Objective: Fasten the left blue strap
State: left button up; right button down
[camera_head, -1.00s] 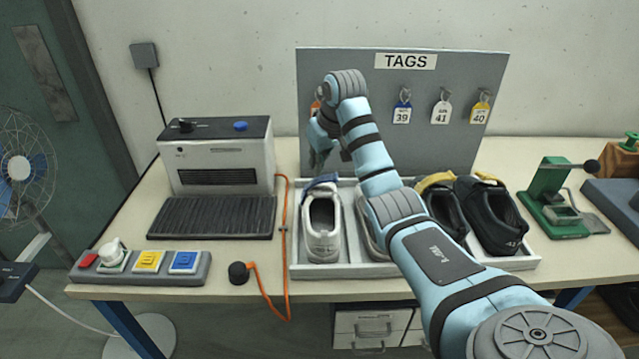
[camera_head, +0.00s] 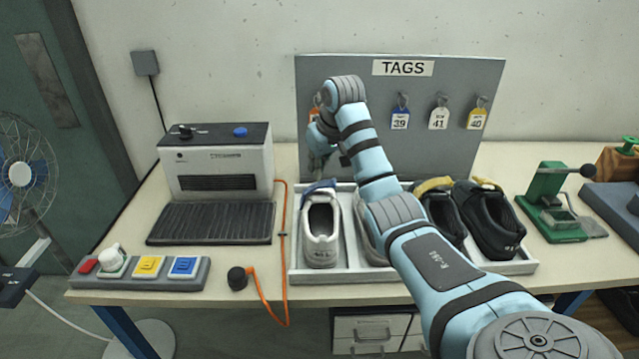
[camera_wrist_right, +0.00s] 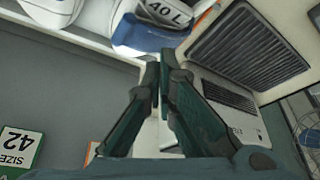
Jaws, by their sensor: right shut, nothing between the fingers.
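The left grey-white shoe (camera_head: 321,240) stands at the left end of the shoe tray (camera_head: 410,275). Its blue strap (camera_head: 319,187) lies across the far end of the shoe. In the right wrist view a blue strap (camera_wrist_right: 140,38) carries a "40 L" label; whether it lies pressed down I cannot tell. My right gripper (camera_wrist_right: 163,92) is shut and empty, apart from the strap in that view. In the head view the right gripper (camera_head: 320,155) is above and beyond the shoe's far end, partly hidden by its own wrist. My left gripper is not in view.
A second light shoe (camera_head: 368,240) is mostly behind my right arm. Two dark shoes (camera_head: 490,225) stand at the tray's right. The tag board (camera_head: 440,150) rises behind. A machine (camera_head: 215,165) with a dark mat and an orange cable (camera_head: 283,225) lies to the left.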

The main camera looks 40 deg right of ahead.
aim_at(318, 185)
jog(key=shift+f, duration=0.15)
jog(key=shift+f+b, duration=0.4)
jog(key=shift+f, duration=0.95)
notch_tip(318, 185, up, 9)
jog(key=p, duration=1.2)
